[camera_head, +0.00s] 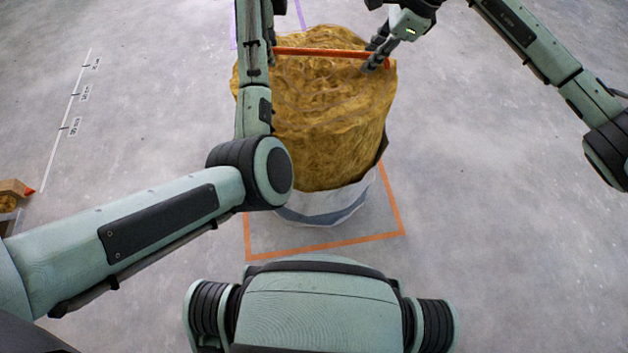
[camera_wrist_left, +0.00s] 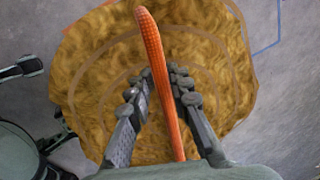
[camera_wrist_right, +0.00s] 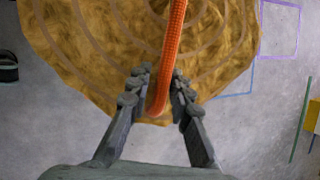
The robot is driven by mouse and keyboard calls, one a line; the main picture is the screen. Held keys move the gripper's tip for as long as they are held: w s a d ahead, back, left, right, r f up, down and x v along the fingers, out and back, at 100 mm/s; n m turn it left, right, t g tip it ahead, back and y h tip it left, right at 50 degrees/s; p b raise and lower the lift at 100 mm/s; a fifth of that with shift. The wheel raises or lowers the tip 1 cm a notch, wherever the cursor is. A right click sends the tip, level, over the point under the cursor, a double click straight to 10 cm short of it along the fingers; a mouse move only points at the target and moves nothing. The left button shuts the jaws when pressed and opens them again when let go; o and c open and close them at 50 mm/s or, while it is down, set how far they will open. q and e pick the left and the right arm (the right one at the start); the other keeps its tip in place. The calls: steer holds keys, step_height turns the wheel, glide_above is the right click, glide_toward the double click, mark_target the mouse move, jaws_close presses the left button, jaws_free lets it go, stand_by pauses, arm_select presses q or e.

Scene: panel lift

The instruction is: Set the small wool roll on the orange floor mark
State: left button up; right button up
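The wool roll (camera_head: 330,120) is a thick golden-brown cylinder, white-wrapped (camera_head: 325,210) at its lower end. It is upright, over the orange floor mark (camera_head: 325,246), whose front and right edges show. I cannot tell whether its base touches the floor. An orange strap (camera_head: 315,51) runs straight across its top. My left gripper (camera_wrist_left: 158,82) is shut around the strap; in the head view it is largely hidden by my arm. My right gripper (camera_head: 371,56) is shut around the strap's right end; its fingers flank the strap in the right wrist view (camera_wrist_right: 162,80).
A purple floor outline (camera_head: 234,25) lies behind the roll. The grey floor right of the roll is clear.

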arm_select(q)
steer(key=shift+o, duration=1.1)
arm_select(e)
steer(key=shift+o, duration=0.9)
steer(key=shift+r, duration=0.1)
steer(key=shift+d+r, duration=0.1)
steer(key=shift+r, duration=0.1)
arm_select(q)
step_height(320, 180, up, 7)
steer(key=s, duration=0.1)
steer(key=shift+s+r, duration=0.2)
steer(key=shift+s, duration=0.05)
arm_select(e)
steer(key=v, duration=1.1)
steer(key=shift+r, duration=0.3)
steer(key=shift+s, duration=0.1)
